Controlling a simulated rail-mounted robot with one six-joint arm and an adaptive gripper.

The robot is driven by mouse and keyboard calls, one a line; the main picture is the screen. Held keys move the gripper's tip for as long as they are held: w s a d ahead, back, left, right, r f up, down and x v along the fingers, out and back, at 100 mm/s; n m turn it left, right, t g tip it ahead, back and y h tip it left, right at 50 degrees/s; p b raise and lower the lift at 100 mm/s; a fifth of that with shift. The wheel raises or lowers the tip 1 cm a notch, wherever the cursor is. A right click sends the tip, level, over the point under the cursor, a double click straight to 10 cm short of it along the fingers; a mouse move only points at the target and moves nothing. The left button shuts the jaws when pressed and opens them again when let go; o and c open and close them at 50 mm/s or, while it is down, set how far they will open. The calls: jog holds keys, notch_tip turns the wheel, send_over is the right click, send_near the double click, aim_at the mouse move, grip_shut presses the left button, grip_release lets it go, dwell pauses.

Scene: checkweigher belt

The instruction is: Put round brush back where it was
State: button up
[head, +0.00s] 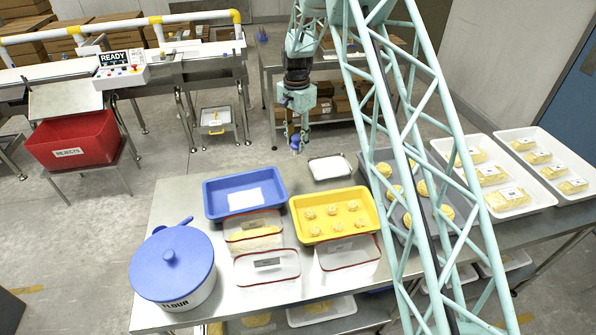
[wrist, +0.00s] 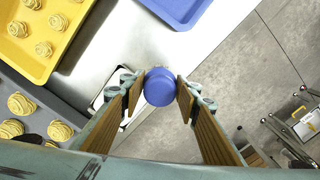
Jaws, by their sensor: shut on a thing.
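My gripper (head: 297,138) is shut on the round brush. In the wrist view, its round blue end (wrist: 159,87) sits between my gripper's fingertips (wrist: 161,92). A small blue part of the brush (head: 296,142) shows below my gripper in the head view. My gripper is near the table's back edge, behind a small white tray (head: 330,168). The rest of the brush is hidden. I cannot tell its height over the table.
A blue tray (head: 212,213) holding a white sheet and a yellow tray (head: 298,226) of pastries stand on the steel table (head: 170,213). A flour tub (head: 172,265) is at the front left.

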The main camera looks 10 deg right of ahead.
aim_at(297, 153)
jog(key=shift+f, duration=0.1)
jog(key=shift+f, duration=3)
jog(key=shift+f, duration=1.9)
jog(key=shift+f, duration=0.15)
jog(key=o, duration=0.8)
jog(key=shift+r, duration=6.15)
